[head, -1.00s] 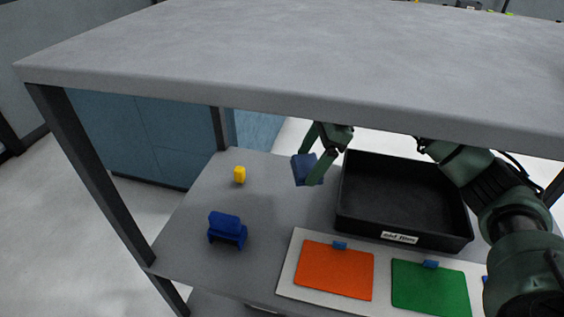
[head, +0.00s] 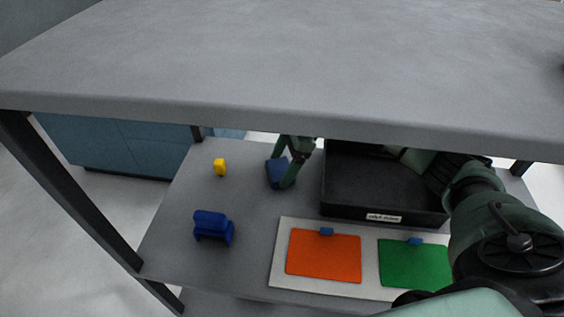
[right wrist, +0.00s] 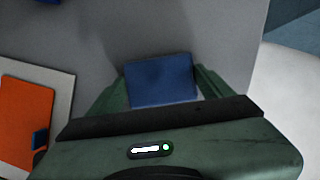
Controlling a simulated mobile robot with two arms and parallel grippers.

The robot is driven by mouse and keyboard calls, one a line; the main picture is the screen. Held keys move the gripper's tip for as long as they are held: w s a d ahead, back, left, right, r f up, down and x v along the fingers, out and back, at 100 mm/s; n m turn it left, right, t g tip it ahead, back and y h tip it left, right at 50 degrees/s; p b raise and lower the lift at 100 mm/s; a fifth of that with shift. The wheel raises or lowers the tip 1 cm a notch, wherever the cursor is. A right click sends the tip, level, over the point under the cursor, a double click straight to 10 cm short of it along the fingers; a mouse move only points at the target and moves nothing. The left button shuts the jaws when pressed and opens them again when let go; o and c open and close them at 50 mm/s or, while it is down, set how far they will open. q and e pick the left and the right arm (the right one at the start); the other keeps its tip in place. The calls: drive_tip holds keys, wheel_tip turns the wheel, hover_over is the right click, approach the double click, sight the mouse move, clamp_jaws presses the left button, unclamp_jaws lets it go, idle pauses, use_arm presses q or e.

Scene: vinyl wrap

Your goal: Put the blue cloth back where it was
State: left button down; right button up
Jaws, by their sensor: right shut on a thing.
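The blue cloth (head: 275,172) is a small dark-blue folded block at the middle of the lower shelf, left of the black bin. My right gripper (head: 284,174) reaches in from the right over the bin and is shut on the cloth. In the right wrist view the cloth (right wrist: 160,80) sits between the two green fingers, with the grey shelf below it. The cloth is at or just above the shelf surface; I cannot tell if it touches. My left gripper is not in view.
The black bin (head: 343,208) with a white label stands right of the cloth. A blue holder (head: 213,226) and a yellow object (head: 219,167) stand to the left. A white board (head: 279,262) carries orange (head: 323,254) and green (head: 412,264) sheets in front. The tabletop (head: 270,70) overhangs the shelf.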

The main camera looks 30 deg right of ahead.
drive_tip(key=o, duration=0.8)
drive_tip(key=shift+c, duration=0.2)
drive_tip(key=o, duration=0.4)
drive_tip(key=shift+f, duration=0.1)
drive_tip(key=shift+c, duration=0.2)
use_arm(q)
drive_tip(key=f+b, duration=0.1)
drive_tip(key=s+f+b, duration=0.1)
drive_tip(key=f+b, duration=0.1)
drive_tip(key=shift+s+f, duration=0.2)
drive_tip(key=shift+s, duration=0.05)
use_arm(e)
drive_tip(key=v, duration=1.2)
